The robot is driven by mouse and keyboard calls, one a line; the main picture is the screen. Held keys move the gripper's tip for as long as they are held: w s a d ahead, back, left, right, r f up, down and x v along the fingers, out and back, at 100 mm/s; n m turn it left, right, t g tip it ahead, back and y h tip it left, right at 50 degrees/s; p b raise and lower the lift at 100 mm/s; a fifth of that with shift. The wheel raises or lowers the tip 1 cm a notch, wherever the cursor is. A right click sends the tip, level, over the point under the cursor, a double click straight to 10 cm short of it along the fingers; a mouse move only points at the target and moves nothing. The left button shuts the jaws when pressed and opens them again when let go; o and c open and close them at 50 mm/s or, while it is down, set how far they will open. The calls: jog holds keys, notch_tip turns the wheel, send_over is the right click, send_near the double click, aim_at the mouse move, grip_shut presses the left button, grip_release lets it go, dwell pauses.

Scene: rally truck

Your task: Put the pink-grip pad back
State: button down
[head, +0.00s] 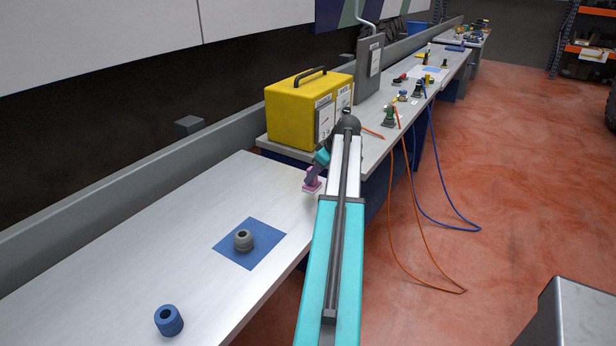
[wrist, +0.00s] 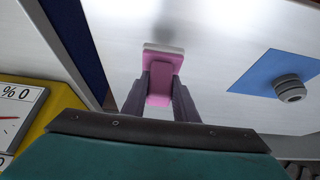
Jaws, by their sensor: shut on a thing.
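The pink-grip pad (head: 311,186) is at the end of my arm in the head view. In the wrist view it has a pink grip (wrist: 160,85) and a pale pad face (wrist: 164,49) at its far end. My gripper (wrist: 160,92) is shut on the pink grip, with one dark finger on each side. In the head view my gripper (head: 313,176) is above the right edge of the near white bench (head: 120,240). I cannot tell whether the pad touches the bench.
A blue square mat (head: 236,262) bears a grey ring-shaped part (head: 243,240). A blue hollow cylinder (head: 168,320) stands nearer. A yellow case (head: 295,110) stands on the farther bench beyond my gripper. Orange (head: 420,245) and blue (head: 432,200) hoses hang to the floor.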

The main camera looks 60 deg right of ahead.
jog(key=shift+w+d, duration=0.15)
jog(key=shift+w, duration=0.3)
jog(key=shift+w+d+f+p, duration=0.1)
jog(key=shift+w+d+p, duration=0.2)
jog(key=shift+w, duration=0.35)
jog(key=shift+w+d+f+p, duration=0.1)
jog(key=shift+w+d+p, duration=0.15)
jog(key=shift+w, duration=0.4)
jog(key=shift+s+a+f+p, duration=0.1)
jog(key=shift+f+p, duration=0.25)
jog(key=shift+f, duration=1.15)
jog(key=shift+f, duration=0.2)
jog(key=c, duration=1.4)
grip_release()
jog(key=shift+p, duration=0.3)
